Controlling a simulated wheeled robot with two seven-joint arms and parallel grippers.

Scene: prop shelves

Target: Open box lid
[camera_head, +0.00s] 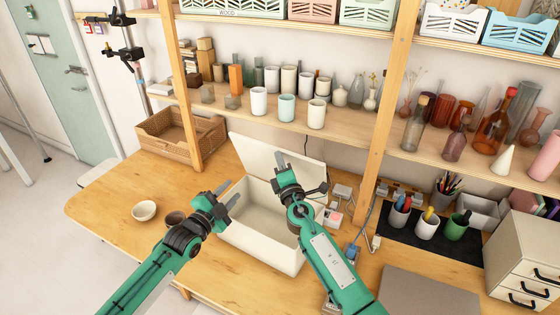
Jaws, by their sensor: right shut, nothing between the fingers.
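A cream-white box (262,248) stands on the wooden table, with much of its hollow inside visible. Its lid (252,156) is raised along the back edge and leans back, standing open. My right gripper (281,160) is shut and empty, in front of the lid's inner face and above the box; whether it touches the lid I cannot tell. My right arm hides part of the box's right side. My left gripper (231,192) is open and empty at the box's left side, with its fingers near the left rim.
A wicker basket (180,137) is behind left. A wooden post (381,130) and shelves with cups and bottles rise behind. Pen cups (427,226) stand on a dark mat at right.

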